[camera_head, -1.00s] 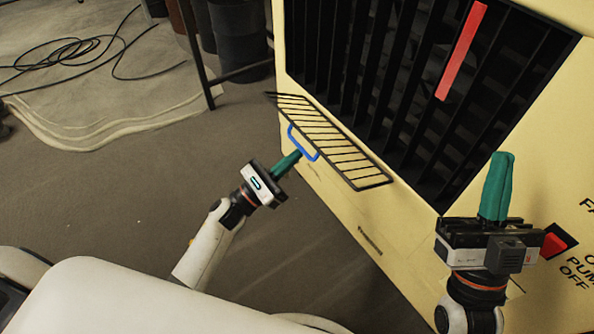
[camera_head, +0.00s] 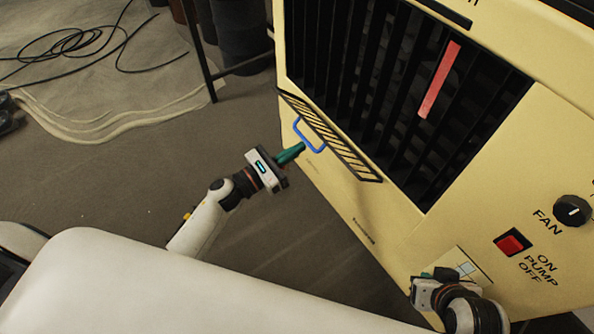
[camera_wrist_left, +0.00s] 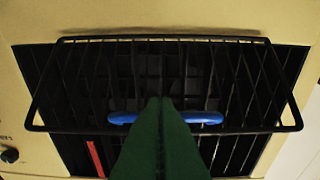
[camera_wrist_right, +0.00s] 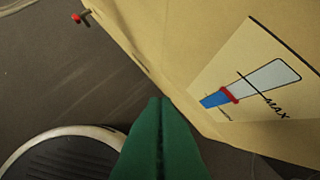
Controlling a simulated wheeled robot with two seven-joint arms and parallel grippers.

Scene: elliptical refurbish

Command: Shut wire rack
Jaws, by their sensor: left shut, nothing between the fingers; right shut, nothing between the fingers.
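The black wire rack (camera_head: 345,150) is attached low on the front of the yellow unit's grille and stands tilted outward, part open. Its blue handle (camera_head: 300,136) is on its outer edge. My left gripper (camera_head: 302,147) is shut and empty, its green fingertips at the handle. In the left wrist view the fingers (camera_wrist_left: 160,102) cover the middle of the blue handle (camera_wrist_left: 205,117), with the rack (camera_wrist_left: 270,127) spread across behind; whether they touch cannot be told. My right gripper (camera_head: 430,274) is shut and empty, low by the gauge panel; its fingers (camera_wrist_right: 160,102) show in the right wrist view.
The yellow unit (camera_head: 400,225) has a black grille (camera_head: 385,85) with a red strip (camera_head: 440,80). A red pump switch (camera_head: 511,242) and fan knob (camera_head: 572,210) are on its right. A level gauge (camera_wrist_right: 255,85) is near my right gripper. Black cable (camera_head: 75,40) lies far left.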

